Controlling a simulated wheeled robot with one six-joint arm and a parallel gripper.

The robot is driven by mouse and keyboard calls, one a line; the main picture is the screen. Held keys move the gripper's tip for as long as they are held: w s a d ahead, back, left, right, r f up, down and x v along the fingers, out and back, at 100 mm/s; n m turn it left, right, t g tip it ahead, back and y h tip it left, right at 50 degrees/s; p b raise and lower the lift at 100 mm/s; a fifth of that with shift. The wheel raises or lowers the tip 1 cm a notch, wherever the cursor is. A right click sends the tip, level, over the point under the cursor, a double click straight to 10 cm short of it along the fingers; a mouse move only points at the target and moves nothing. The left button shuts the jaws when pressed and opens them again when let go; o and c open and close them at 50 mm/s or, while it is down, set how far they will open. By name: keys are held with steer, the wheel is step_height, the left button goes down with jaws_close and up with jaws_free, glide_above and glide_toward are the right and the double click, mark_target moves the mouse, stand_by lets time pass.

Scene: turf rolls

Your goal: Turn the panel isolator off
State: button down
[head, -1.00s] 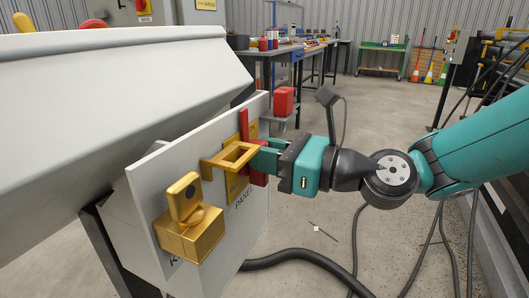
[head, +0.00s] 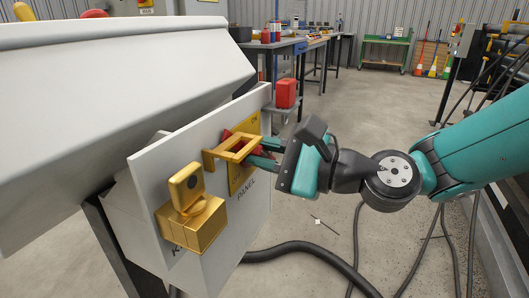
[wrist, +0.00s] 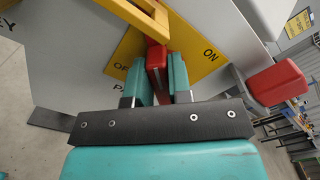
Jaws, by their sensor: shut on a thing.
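The panel isolator has a red handle (wrist: 156,60) on a yellow plate (wrist: 128,45) marked ON at the right and OFF, partly hidden, at the left in the wrist view. My gripper (wrist: 157,75) has its two teal fingers on either side of the handle, shut on it. In the head view my gripper (head: 268,155) reaches the panel (head: 215,215) from the right. There the handle lies slanted, mostly hidden by the fingers and a yellow bracket (head: 232,147).
A brass-coloured lock-like box (head: 190,230) sticks out of the panel to the left of the isolator. The yellow bracket stands out close beside my fingers. A red container (head: 286,93) is behind the panel. A black cable (head: 300,250) lies on the floor.

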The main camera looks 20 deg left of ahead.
steer(key=n+b, duration=0.1)
steer(key=n, duration=0.1)
steer(key=f+n+b, duration=0.1)
steer(key=n, duration=0.1)
steer(key=shift+s+n, duration=0.2)
steer(key=shift+n, duration=0.1)
steer(key=shift+f+n+b, duration=0.15)
steer(key=shift+n+b, duration=1.15)
steer(key=shift+n, duration=0.6)
steer(key=c, duration=1)
jaws_free()
steer(key=shift+c, duration=0.2)
